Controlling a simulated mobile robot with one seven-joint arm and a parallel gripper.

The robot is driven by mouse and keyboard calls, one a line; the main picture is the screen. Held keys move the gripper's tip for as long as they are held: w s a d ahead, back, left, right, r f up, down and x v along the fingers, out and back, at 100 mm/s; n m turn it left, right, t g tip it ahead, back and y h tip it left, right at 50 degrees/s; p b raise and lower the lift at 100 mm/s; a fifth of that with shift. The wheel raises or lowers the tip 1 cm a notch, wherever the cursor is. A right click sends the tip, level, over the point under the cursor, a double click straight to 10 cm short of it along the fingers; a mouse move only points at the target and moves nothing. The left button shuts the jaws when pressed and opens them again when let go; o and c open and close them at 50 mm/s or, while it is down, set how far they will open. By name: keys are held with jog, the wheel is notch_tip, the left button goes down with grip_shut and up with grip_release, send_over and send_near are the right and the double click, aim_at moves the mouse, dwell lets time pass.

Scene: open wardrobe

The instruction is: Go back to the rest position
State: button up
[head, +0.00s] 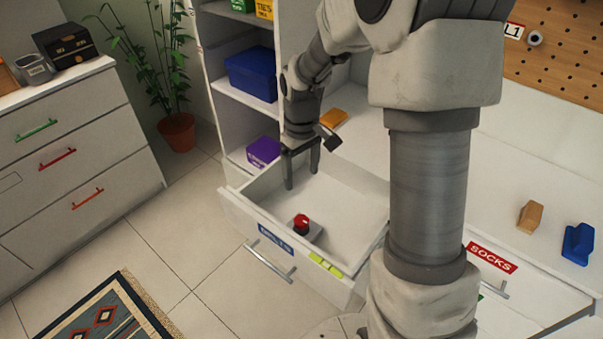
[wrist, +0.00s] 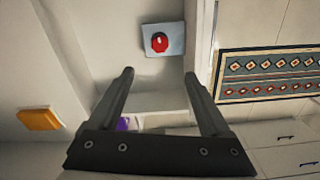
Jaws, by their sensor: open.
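My gripper (head: 302,177) is open and empty, with its two fingers pointing down over the left part of an open drawer (head: 354,215). A grey block with a red button (head: 301,223) sits inside the drawer near its front, apart from the fingers. In the wrist view my gripper (wrist: 158,80) has its fingers spread wide, and the red button (wrist: 159,42) on its pale block lies beyond the tips. Nothing is between the fingers.
My arm crosses the middle of the head view and hides part of the white unit. An orange block (head: 333,118) lies behind the drawer. A tan block (head: 530,216) and a blue block (head: 577,243) stand at the right. Shelves with a blue bin (head: 251,74) stand left of my gripper.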

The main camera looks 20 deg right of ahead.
jog(key=s+r+m+t+p, duration=0.2)
jog(key=s+r+p, duration=0.2)
jog(key=s+r, duration=0.6)
jog(key=s+r+m+t+p, duration=0.3)
jog(key=s+r, duration=0.7)
jog(key=r, duration=0.6)
jog(key=shift+s+r+t+p, duration=0.25)
jog(key=shift+r+t+p, duration=0.1)
jog(key=shift+p, duration=0.4)
jog(key=shift+a+f, duration=0.1)
